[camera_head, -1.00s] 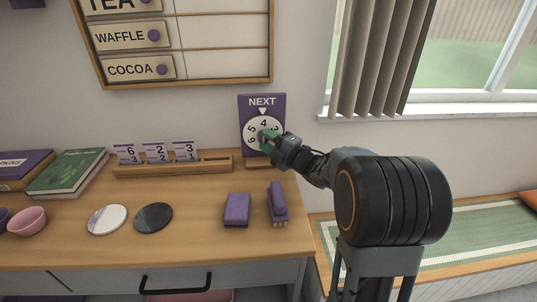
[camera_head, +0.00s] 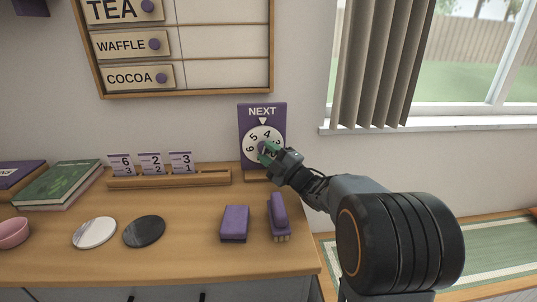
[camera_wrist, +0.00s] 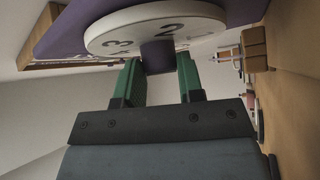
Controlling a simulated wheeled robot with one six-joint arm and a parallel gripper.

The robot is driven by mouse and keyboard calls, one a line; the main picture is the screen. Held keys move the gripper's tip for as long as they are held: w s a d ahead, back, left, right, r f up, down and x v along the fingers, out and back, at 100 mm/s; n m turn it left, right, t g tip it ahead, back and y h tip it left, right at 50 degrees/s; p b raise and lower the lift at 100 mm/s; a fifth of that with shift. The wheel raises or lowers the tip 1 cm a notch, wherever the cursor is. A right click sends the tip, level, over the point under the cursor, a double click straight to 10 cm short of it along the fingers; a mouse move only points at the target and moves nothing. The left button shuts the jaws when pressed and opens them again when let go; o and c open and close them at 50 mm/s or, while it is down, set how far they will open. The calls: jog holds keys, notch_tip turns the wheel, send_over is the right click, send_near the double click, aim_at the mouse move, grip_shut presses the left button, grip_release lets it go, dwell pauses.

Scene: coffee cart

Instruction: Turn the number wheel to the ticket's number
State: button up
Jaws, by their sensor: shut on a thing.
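The white number wheel (camera_head: 254,147) is on the purple NEXT board (camera_head: 262,111), below a small white pointer. The pointer sits between 5 and 4, closer to 4, which is slightly to its right. My gripper (camera_head: 267,151) covers the wheel's lower right numbers. In the wrist view, the gripper (camera_wrist: 158,68) has its green fingers on either side of the wheel's purple knob (camera_wrist: 157,57), shut on it. The wheel's 2 and 3 show there behind the knob (camera_wrist: 145,28). Number cards (camera_head: 151,162) reading 6/3, 2/2 and 3/1 stand in a wooden rack (camera_head: 170,180).
A purple block (camera_head: 235,223) and a purple brush-like object (camera_head: 279,217) lie on the counter below the board. A white disc (camera_head: 95,233), a dark disc (camera_head: 144,231) and books (camera_head: 60,184) are left. The menu board (camera_head: 186,92) hangs above.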

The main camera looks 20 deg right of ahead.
jog(key=o, duration=0.9)
jog(key=v, duration=1.3)
jog(key=shift+s+d, duration=0.15)
jog(key=shift+s, duration=0.2)
